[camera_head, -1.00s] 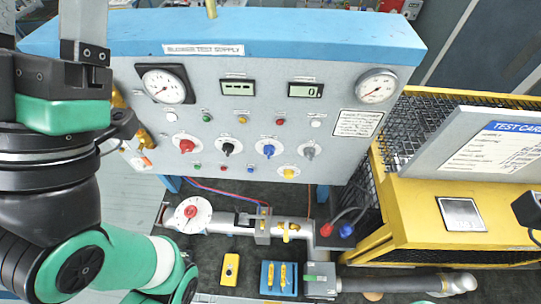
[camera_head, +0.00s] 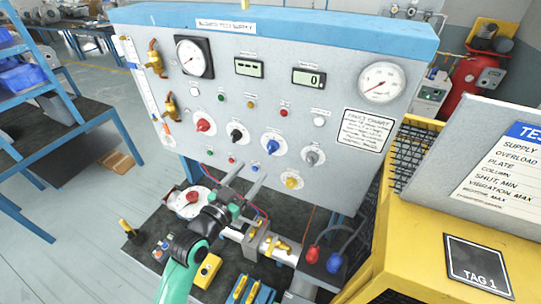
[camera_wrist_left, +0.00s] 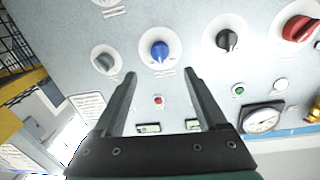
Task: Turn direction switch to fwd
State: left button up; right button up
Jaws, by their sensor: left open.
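The blower test panel (camera_head: 330,140) carries a row of rotary knobs: red (camera_head: 204,126), black (camera_head: 237,135), blue (camera_head: 271,146) and grey (camera_head: 313,157). Their labels are too small to read, so I cannot tell which is the direction switch. My left gripper (camera_head: 254,168) is open and empty in front of the panel, just below the blue knob. In the left wrist view, the blue knob (camera_wrist_left: 160,51) shows between and beyond the two fingertips, apart from them. The black knob (camera_wrist_left: 228,40) and grey knob (camera_wrist_left: 104,62) lie to either side. My right gripper is out of view.
A yellow knob (camera_head: 292,182) and small coloured buttons sit close by on the panel. A yellow mesh-sided housing (camera_head: 420,235) stands at the right. A blue shelf rack (camera_head: 60,110) stands at the left.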

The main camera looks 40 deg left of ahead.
aim_at(269, 150)
pick_arm(q)
jog(key=x, duration=1)
jog(key=shift+w, duration=0.2)
grip_shut()
